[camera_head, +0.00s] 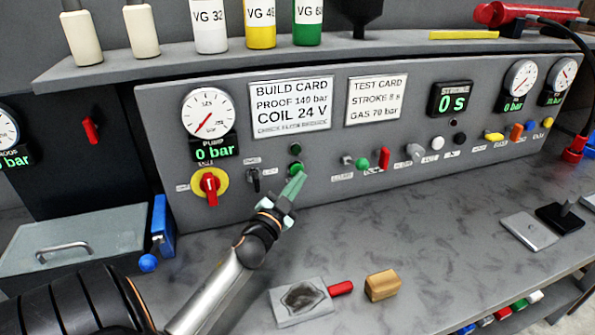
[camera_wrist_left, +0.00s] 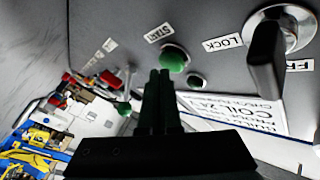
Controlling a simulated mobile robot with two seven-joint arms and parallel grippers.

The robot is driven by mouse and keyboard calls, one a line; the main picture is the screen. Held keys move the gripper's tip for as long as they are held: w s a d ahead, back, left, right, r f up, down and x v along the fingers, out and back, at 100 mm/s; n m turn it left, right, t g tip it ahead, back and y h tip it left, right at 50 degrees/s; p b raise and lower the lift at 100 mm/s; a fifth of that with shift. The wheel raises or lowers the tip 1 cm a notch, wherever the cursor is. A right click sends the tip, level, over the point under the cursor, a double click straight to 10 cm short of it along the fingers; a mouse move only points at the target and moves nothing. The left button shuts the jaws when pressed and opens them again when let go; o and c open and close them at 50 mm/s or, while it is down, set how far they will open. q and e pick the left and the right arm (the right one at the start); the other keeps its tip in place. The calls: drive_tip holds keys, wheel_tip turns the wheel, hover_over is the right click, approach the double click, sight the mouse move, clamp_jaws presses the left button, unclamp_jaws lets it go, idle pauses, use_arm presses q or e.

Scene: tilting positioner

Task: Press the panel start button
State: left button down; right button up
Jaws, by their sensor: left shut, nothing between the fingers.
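The green start button (camera_wrist_left: 175,58) sits on the grey panel beside a START label (camera_wrist_left: 158,32) in the left wrist view. In the head view it shows (camera_head: 298,168) right at the tips of my left gripper, partly covered by them. My left gripper (camera_head: 293,188) is shut and empty, pointing up at the panel. In the left wrist view its fingertips (camera_wrist_left: 160,73) overlap the button's lower edge; I cannot tell whether they touch it. A dark green lamp (camera_head: 295,149) is just above the button. My right gripper is not in view.
A black LOCK/FREE lever (camera_wrist_left: 266,62) stands out close to the button. A red-and-yellow switch (camera_head: 210,187) is further left. Other knobs, including a green one (camera_head: 362,163), lie to the right.

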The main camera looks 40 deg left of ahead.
use_arm(q)
drive_tip(key=shift+w+a, duration=0.2)
drive_tip(key=shift+a, duration=0.2)
idle(0.4)
idle(0.4)
drive_tip(key=shift+s+d, duration=0.45)
drive_tip(key=shift+d, duration=0.35)
drive_tip(key=d, duration=0.1)
drive_tip(key=s+d, duration=0.1)
drive_tip(key=d, duration=0.1)
drive_tip(key=s+d, duration=0.1)
drive_tip(key=shift+s+d+p, duration=0.15)
drive_tip(key=shift+d+p, duration=0.1)
drive_tip(key=shift+p, duration=0.15)
idle(0.6)
